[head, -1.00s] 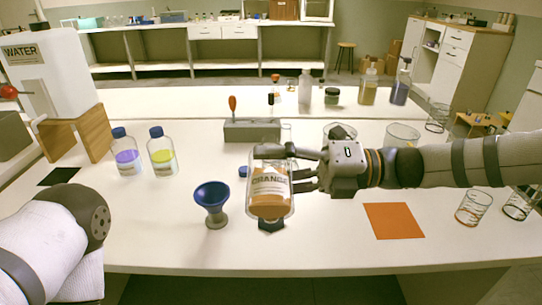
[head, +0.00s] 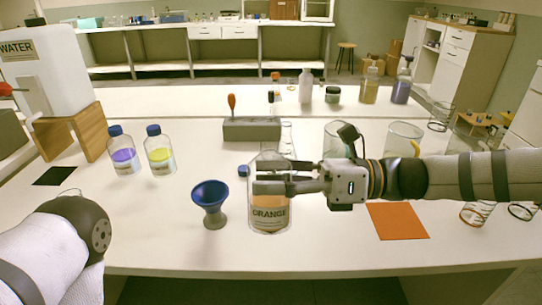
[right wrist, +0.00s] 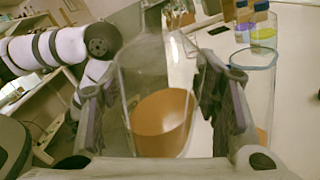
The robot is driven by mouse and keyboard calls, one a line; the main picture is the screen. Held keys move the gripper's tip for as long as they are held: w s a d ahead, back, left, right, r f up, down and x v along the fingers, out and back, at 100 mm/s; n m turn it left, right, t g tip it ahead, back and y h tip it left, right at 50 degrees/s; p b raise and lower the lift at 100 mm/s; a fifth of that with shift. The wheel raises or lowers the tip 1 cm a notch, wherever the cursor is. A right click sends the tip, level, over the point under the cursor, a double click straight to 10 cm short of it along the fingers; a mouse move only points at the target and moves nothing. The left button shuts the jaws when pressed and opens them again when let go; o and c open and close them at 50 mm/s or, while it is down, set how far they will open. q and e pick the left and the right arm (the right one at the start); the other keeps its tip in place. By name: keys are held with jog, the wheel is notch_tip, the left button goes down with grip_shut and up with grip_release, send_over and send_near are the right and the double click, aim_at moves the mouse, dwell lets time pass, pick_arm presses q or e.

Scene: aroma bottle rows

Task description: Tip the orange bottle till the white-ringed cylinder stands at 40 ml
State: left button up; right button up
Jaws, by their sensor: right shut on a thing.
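The orange bottle (head: 270,217) is clear glass with an "ORANGE" label and orange liquid low inside. It looks close to upright in the head view, above or just over the front part of the table. My right gripper (head: 262,186) is shut on its upper part from the right. In the right wrist view the bottle (right wrist: 160,118) fills the space between the fingers, with its liquid showing. I cannot make out the white-ringed cylinder or its level for certain; the held bottle covers that area. My left gripper is out of view; only my left arm shows.
A blue funnel-shaped vessel (head: 210,203) stands just left of the bottle. Purple (head: 124,155) and yellow (head: 160,155) bottles stand farther left. A grey block (head: 252,130) lies behind. An orange mat (head: 397,221) and clear glassware (head: 403,140) are at right.

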aim_at(271, 209)
jog(key=shift+s+f+n, duration=0.3)
jog(key=shift+f+n, duration=0.4)
jog(key=shift+f, duration=0.15)
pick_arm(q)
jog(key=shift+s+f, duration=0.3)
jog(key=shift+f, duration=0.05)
pick_arm(e)
jog(key=shift+s+f+n+b, duration=0.2)
jog(key=shift+f+n+b, duration=0.15)
jog(key=shift+f+n, duration=0.2)
jog(key=shift+s+f+n+b, duration=0.15)
jog(key=shift+f+n+b, duration=0.15)
jog(key=shift+f+n, duration=0.25)
jog(key=shift+s+f+n, duration=0.2)
jog(key=shift+f+n, duration=0.2)
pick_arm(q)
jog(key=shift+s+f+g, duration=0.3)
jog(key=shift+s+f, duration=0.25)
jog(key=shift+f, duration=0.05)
pick_arm(e)
jog(key=shift+r, duration=0.1)
